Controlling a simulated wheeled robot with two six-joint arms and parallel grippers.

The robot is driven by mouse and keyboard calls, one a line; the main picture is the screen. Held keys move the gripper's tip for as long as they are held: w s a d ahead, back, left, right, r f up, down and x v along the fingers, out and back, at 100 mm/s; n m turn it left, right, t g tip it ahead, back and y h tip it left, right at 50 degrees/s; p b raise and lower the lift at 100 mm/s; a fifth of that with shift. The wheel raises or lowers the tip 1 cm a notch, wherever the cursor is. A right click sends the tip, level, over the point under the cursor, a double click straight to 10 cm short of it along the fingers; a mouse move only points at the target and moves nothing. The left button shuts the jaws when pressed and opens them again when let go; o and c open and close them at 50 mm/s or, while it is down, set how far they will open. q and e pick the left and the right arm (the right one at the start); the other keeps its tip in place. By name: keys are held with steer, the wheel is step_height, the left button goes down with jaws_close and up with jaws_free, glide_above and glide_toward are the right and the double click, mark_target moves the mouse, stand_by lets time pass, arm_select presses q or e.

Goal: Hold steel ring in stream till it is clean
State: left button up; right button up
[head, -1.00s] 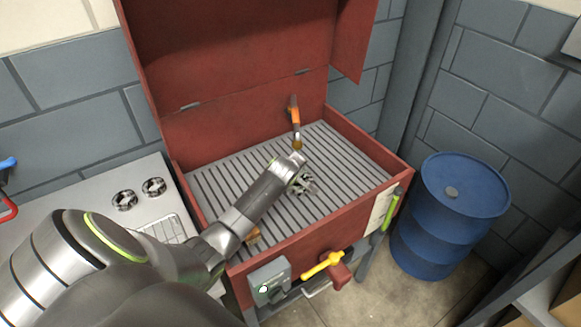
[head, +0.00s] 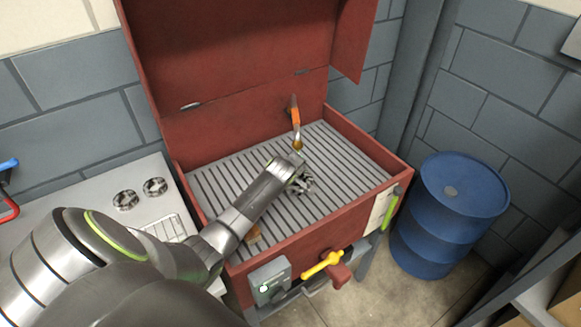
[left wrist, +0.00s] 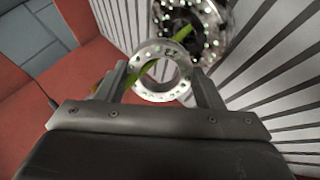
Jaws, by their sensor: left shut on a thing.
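The steel ring (left wrist: 138,82) shows in the left wrist view as a flat metal ring with small holes and green and pale specks around its face. My left gripper (left wrist: 162,70) is shut on it, one finger at each side. In the head view my left arm reaches over the slatted grate of the red wash basin, and the gripper (head: 300,181) is low over the grate. The ring is hard to make out there. The orange-handled nozzle (head: 295,118) hangs just behind; no stream is clearly visible. My right gripper is out of view.
Beyond the ring, a larger speckled round metal part (left wrist: 212,30) shows. A brown block (head: 252,236) is near the basin's front left. A yellow-handled valve (head: 322,264) is on the front. A blue drum (head: 455,215) stands right.

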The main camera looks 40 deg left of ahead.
arm_select(q)
steer(key=shift+w+d+r, duration=0.1)
steer(key=shift+w+d, duration=0.05)
steer(key=shift+d, duration=0.1)
steer(key=shift+a, duration=0.15)
steer(key=shift+s+a+p, duration=0.25)
steer(key=shift+a+p, duration=0.05)
steer(key=shift+a, duration=0.15)
steer(key=shift+s, duration=0.1)
steer(key=shift+s+d+p, duration=0.3)
steer(key=shift+s+p, duration=0.2)
steer(key=shift+p, duration=0.15)
steer(key=s+d+p, duration=0.2)
steer(key=s+p, duration=0.2)
steer(key=s, duration=0.2)
steer(key=shift+d, duration=0.3)
steer(key=shift+s, duration=0.1)
stand_by(0.7)
